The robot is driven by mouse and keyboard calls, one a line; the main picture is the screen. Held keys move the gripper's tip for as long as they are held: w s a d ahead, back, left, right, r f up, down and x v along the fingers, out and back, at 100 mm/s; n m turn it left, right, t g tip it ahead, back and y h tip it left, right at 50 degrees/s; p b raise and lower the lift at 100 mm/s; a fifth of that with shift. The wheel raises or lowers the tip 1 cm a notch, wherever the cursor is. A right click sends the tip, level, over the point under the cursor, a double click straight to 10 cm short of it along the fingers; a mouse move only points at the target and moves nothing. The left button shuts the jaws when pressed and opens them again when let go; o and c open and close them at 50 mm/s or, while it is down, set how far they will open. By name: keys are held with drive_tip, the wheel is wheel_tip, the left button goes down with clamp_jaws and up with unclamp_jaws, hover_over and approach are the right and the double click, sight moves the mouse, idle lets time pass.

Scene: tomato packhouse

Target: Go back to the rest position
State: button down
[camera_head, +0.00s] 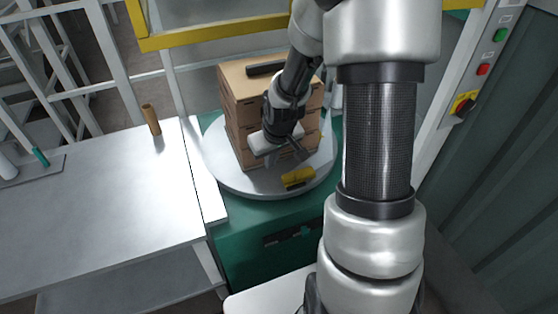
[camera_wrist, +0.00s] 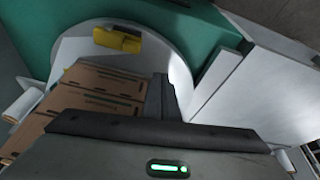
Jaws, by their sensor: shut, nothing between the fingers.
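My gripper (camera_head: 271,158) is shut and empty. In the head view it hangs in front of the near side of a stack of brown crates (camera_head: 236,112), above a round grey turntable (camera_head: 225,172). In the wrist view my gripper (camera_wrist: 162,97) shows as dark fingers beyond its body, with the crate stack (camera_wrist: 112,82) beside them to the left. I cannot tell whether the fingers touch the crates. A yellow tool (camera_head: 298,178) lies on the turntable near its front edge; it also shows in the wrist view (camera_wrist: 117,40).
A grey table (camera_head: 110,200) stands to the left with a brown roll (camera_head: 151,120) on it. The turntable sits on a green base (camera_head: 250,250). A yellow rail (camera_head: 215,36) runs behind. A post with buttons (camera_head: 483,70) stands right.

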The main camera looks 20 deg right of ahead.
drive_tip(key=shift+s+a+r, duration=0.25)
drive_tip(key=shift+a+r, duration=0.25)
drive_tip(key=shift+r, duration=0.05)
drive_tip(key=s+a+r+t, duration=0.1)
drive_tip(key=s+r, duration=0.3)
drive_tip(key=r, duration=0.4)
drive_tip(key=s+a+r, duration=0.1)
drive_tip(key=s+r, duration=0.2)
drive_tip(key=r, duration=0.4)
drive_tip(key=s+a+r+m+t, duration=0.1)
drive_tip(key=s+a+r, duration=0.1)
drive_tip(key=s+r, duration=0.35)
drive_tip(key=s+a+r, duration=0.2)
drive_tip(key=s+r, duration=0.1)
drive_tip(key=s, duration=0.5)
wheel_tip(320, 180, up, 20)
drive_tip(key=p, duration=2)
drive_tip(key=shift+d+r, duration=0.2)
drive_tip(key=shift+d, duration=0.05)
drive_tip(key=shift+w, duration=0.1)
